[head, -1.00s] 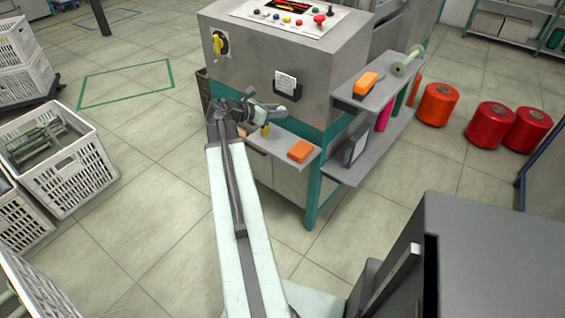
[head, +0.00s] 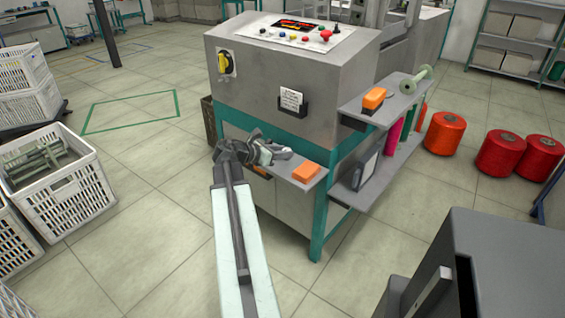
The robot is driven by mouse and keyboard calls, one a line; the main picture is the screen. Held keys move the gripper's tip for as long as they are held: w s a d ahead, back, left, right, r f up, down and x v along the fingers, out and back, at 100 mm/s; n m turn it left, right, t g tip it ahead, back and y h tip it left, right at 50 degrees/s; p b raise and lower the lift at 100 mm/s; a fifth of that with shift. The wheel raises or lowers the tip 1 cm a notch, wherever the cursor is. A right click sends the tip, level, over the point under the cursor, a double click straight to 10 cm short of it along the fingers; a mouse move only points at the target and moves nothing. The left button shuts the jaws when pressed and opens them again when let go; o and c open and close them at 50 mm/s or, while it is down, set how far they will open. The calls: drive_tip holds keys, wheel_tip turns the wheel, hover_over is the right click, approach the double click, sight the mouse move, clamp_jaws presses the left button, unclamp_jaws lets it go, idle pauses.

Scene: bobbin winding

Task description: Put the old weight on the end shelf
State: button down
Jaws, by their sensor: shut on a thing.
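My gripper (head: 272,153) is at the end of my arm, in front of the grey machine and at the left part of its small front shelf (head: 310,185). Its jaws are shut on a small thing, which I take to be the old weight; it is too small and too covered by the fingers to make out. The end shelf (head: 408,102) appears to be the grey upper board on the machine's right side, to the right of and beyond my gripper. An orange-topped block (head: 373,98) and a pale green spool (head: 424,75) lie on it.
An orange block (head: 306,172) lies on the front shelf, right of my gripper. A lower side shelf (head: 350,200) holds a dark-framed panel and coloured cones. Red cones (head: 500,155) stand on the floor at right. A white crate (head: 75,200) is at left. Floor between is clear.

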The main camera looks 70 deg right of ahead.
wheel_tip(320, 180, down, 2)
drive_tip(key=shift+f+b, duration=0.2)
drive_tip(key=shift+b, duration=0.3)
drive_tip(key=shift+r, duration=0.2)
drive_tip(key=shift+f, duration=0.15)
drive_tip(key=c, duration=1.1)
unclamp_jaws()
drive_tip(key=shift+o, duration=0.2)
drive_tip(key=shift+r+p, duration=0.25)
drive_tip(key=shift+p, duration=0.05)
drive_tip(key=p+v, duration=0.4)
drive_tip(key=v, duration=0.8)
drive_tip(key=shift+f, duration=0.15)
